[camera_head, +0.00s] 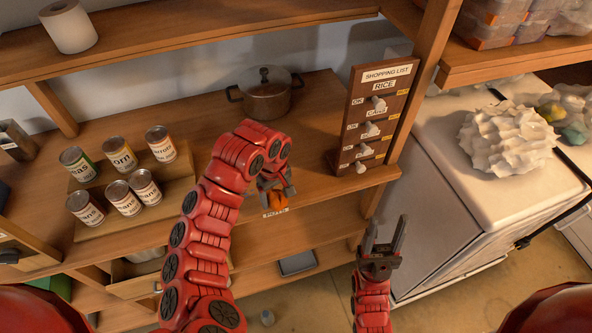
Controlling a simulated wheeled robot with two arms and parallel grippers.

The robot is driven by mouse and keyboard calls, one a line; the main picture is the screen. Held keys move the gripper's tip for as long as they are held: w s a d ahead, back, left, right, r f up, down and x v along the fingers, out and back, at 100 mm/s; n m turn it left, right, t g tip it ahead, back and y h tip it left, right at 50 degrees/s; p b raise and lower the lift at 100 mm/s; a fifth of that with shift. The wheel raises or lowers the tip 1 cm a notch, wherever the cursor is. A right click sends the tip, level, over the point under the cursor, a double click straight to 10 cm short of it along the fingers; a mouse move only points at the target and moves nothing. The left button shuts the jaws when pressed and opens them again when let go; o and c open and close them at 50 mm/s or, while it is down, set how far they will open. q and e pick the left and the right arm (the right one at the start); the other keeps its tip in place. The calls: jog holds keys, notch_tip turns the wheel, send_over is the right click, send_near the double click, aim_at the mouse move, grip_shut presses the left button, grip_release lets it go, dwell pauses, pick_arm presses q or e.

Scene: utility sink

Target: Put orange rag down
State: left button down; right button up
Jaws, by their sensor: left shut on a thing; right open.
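The orange rag (277,200) is a small orange patch in the jaws of my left gripper (275,190), near the front edge of the wooden shelf (320,120). The gripper is shut on it. The wrist and arm hide part of the rag, and I cannot tell whether it touches the shelf. My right gripper (384,238) is open and empty, with its fingers pointing up, in front of the shelf and left of the white machine.
Several labelled cans (122,197) stand on a wooden riser at the left. A lidded pot (266,92) sits at the back. A shopping list board (374,118) stands at the shelf's right end. A white machine (470,200) bears a crumpled white heap (507,137).

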pick_arm(q)
jog(key=b, duration=0.6)
send_over(296, 175)
jog(key=s, duration=0.2)
jog(key=shift+a+f, duration=0.35)
jog(key=shift+f, duration=0.55)
jog(key=shift+w+d+b, duration=0.3)
jog(key=shift+b, duration=0.2)
jog(key=shift+w+f+b, duration=0.1)
jog(key=shift+w+b, duration=0.4)
jog(key=shift+b, duration=0.45)
jog(key=shift+d+r, duration=0.1)
jog(key=shift+r, duration=0.1)
jog(key=shift+f+p, duration=0.6)
jog(key=shift+p, duration=0.05)
jog(key=shift+w+f+b, duration=0.15)
jog(key=shift+f+b, duration=0.3)
jog(key=shift+f, duration=0.6)
